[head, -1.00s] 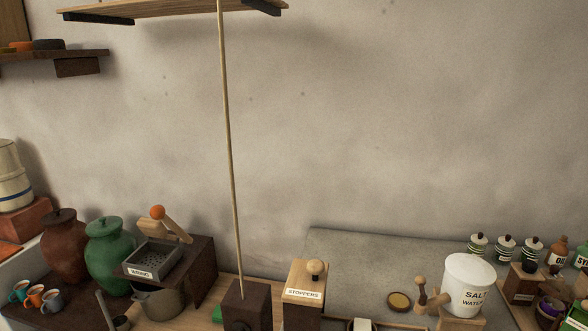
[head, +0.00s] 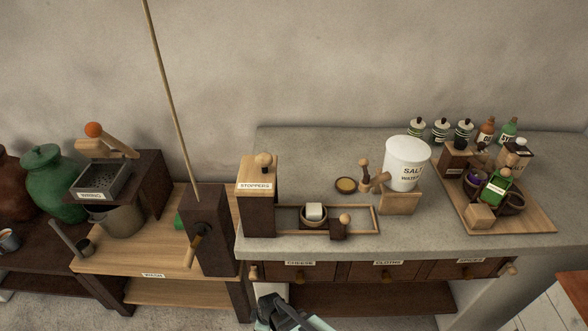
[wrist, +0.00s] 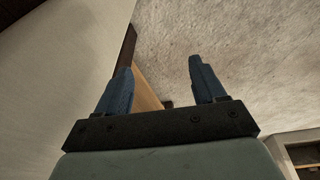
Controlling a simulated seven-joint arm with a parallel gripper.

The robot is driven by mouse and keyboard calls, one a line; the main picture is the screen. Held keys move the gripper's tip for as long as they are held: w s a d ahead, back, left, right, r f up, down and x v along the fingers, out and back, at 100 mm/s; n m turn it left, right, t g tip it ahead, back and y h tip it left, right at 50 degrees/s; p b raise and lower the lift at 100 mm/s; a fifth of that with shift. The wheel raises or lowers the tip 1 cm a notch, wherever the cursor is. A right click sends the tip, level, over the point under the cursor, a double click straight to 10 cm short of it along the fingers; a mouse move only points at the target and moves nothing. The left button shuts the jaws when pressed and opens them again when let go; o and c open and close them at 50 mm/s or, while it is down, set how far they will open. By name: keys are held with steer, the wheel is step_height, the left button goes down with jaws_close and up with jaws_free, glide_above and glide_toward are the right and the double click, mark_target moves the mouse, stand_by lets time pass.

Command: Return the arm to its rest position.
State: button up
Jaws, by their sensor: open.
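My gripper (head: 280,312) shows at the bottom edge of the head view, in front of the counter and below its drawers. In the wrist view my gripper (wrist: 160,82) has its two blue-grey fingers spread wide apart with nothing between them. The arm behind it is mostly out of the head view. The gripper is apart from the things on the counter.
The grey counter (head: 310,158) carries a stoppers box (head: 257,195), a wooden frame (head: 370,220), a salt water bucket (head: 407,165) and a wooden tray (head: 535,218) with bottles. Drawers (head: 387,270) line its front. A dark post (head: 209,230) stands left.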

steer(key=s+d+f+m+g+h, duration=0.1)
steer(key=s+d+m+g, duration=0.2)
steer(key=d, duration=0.5)
steer(key=s+d+f+m+h, duration=0.1)
steer(key=s+d+m, duration=0.25)
steer(key=d, duration=0.45)
steer(key=s+d+r+m+g, duration=0.2)
steer(key=s+d+m+g, duration=0.2)
steer(key=s+d+m, duration=0.6)
steer(key=s+d, duration=0.2)
steer(key=d, duration=0.1)
steer(key=shift+r+g+h, duration=0.3)
steer(key=shift+g, duration=0.1)
steer(key=shift+o, duration=0.3)
steer(key=shift+d, duration=0.1)
